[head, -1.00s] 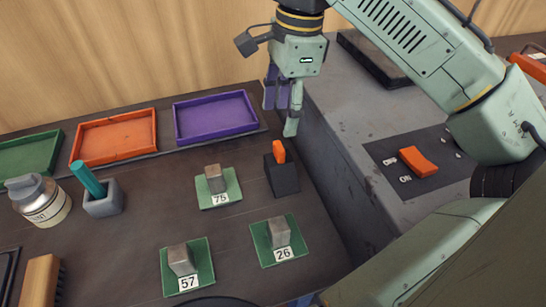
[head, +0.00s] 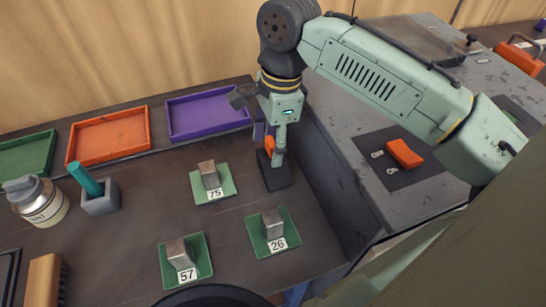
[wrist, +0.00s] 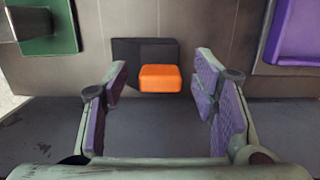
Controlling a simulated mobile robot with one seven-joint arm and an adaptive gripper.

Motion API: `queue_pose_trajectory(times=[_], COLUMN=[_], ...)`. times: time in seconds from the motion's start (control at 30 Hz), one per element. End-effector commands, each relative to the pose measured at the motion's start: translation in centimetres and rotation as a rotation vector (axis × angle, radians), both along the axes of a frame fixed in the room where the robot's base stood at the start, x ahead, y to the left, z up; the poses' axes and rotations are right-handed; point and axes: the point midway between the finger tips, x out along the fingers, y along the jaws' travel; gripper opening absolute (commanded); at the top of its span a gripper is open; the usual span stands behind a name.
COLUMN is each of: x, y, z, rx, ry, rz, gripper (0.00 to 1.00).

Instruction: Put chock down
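An orange block (head: 268,144), which may be the chock, stands on a black block (head: 277,180) near the right edge of the dark table. The orange block (wrist: 160,78) and the black block (wrist: 126,52) also show in the wrist view. My gripper (wrist: 161,74) is open, with its purple-padded fingers on either side of the orange block and clear gaps to it. In the head view my gripper (head: 269,155) is low over the black block, and a finger hides part of the orange block.
Steel blocks stand on green plates numbered 75 (head: 229,184), 26 (head: 257,233) and 57 (head: 202,250). Green, orange and purple (head: 209,132) trays line the back. A grey bench (head: 345,190) with an orange switch (head: 404,153) is close on the right.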

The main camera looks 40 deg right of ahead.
Motion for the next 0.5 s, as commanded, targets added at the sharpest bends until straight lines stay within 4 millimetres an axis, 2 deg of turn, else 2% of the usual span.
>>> queue_pose_trajectory(times=[0.07,0.5], x=[0.00,0.01], y=[0.00,-0.01], z=[0.02,0.04], rx=[0.000,0.000], ry=[0.000,0.000], rz=[0.000,0.000], gripper=[0.47,0.18])
